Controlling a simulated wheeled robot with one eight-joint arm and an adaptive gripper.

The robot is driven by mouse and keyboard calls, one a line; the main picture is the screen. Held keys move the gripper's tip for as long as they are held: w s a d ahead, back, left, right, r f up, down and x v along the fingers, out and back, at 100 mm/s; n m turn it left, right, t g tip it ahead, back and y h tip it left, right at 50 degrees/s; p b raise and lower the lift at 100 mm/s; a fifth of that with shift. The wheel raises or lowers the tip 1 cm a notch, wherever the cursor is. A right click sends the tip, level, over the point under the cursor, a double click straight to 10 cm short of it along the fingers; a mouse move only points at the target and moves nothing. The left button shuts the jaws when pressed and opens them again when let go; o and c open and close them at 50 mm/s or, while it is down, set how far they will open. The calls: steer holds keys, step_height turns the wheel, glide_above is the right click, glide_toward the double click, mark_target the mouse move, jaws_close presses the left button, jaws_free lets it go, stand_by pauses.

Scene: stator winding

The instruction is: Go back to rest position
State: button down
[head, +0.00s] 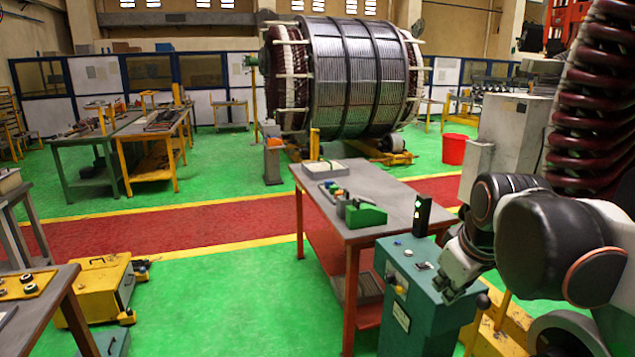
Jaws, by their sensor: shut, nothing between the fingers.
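My gripper (447,288) is at the lower right, at the end of my bent arm (550,235). It points down beside the right part of a teal control box (405,317). The box has a sloped top with small buttons and a small dark panel. The gripper's fingers are small and dark in this view, and they look shut with nothing between them. I cannot tell whether the fingertips touch the box. My arm hides part of what stands behind it.
A grey-topped table (377,201) with red legs stands behind the teal box, holding a green tool (365,214). A large stator (355,80) stands at the back, near a red bucket (454,149). A yellow cart (97,287) is at left. Green floor between is clear.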

steer(key=s+a+f+m+t, duration=0.1)
steer(key=s+a+f+m, duration=0.2)
steer(key=s, duration=1)
steer(key=shift+f+m+t+b, duration=0.3)
steer(key=shift+f+m, duration=0.7)
steer(key=shift+f, duration=1.5)
steer(key=shift+a, duration=0.1)
